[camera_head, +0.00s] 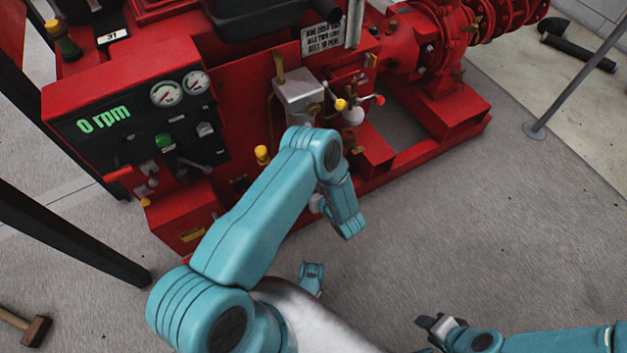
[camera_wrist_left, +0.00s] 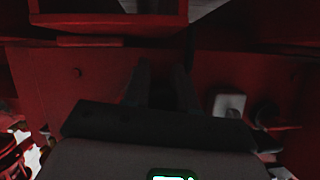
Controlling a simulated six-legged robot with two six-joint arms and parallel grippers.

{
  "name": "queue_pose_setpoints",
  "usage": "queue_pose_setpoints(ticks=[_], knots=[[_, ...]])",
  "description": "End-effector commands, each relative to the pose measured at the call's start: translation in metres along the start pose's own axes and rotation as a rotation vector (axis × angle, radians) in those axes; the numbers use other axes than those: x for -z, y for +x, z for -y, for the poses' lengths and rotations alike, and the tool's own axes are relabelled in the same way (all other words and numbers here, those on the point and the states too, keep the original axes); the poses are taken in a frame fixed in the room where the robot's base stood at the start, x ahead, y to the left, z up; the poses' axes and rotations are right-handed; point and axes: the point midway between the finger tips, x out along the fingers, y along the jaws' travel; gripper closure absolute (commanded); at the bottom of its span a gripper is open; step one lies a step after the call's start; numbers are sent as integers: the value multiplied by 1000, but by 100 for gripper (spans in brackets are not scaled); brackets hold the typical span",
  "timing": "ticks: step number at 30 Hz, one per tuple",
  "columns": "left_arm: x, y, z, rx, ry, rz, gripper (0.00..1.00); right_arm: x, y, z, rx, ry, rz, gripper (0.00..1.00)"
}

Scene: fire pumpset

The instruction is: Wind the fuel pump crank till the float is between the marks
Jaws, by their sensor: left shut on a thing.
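My left arm reaches across the red pumpset (camera_head: 360,205) in the head view, and its forearm hides the left gripper there. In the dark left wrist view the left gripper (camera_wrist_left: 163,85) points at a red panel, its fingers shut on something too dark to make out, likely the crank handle. I cannot make out the crank in the head view. A pale upright tube (camera_head: 354,24) at the top may be the float gauge; no float or marks can be read. My right gripper (camera_head: 437,324) is at the lower right, apart from the pumpset, its jaws seemingly open and empty.
A control panel (camera_head: 130,135) showing 0 rpm stands at the left. A grey box (camera_head: 298,98) and a yellow-knobbed lever (camera_head: 341,104) are behind my left arm. A hammer (camera_head: 30,328) lies at lower left.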

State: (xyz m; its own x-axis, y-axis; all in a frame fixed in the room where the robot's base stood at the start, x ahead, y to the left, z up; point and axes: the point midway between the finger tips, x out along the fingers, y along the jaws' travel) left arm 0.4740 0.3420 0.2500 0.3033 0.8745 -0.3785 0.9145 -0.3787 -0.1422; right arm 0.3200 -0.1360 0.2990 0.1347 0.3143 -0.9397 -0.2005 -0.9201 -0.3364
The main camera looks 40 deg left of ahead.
Motion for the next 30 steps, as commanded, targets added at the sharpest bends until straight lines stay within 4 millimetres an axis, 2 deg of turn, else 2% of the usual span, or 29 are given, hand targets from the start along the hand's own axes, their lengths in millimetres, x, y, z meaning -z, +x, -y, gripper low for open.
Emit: queue_pose_setpoints(ticks=[14,30], knots=[[6,-4,23,174,419,4,100,0,1,0,0,0,1,57],[24,-12,41,372,895,5,100,5,10,-3,1,-5,-20,57]])
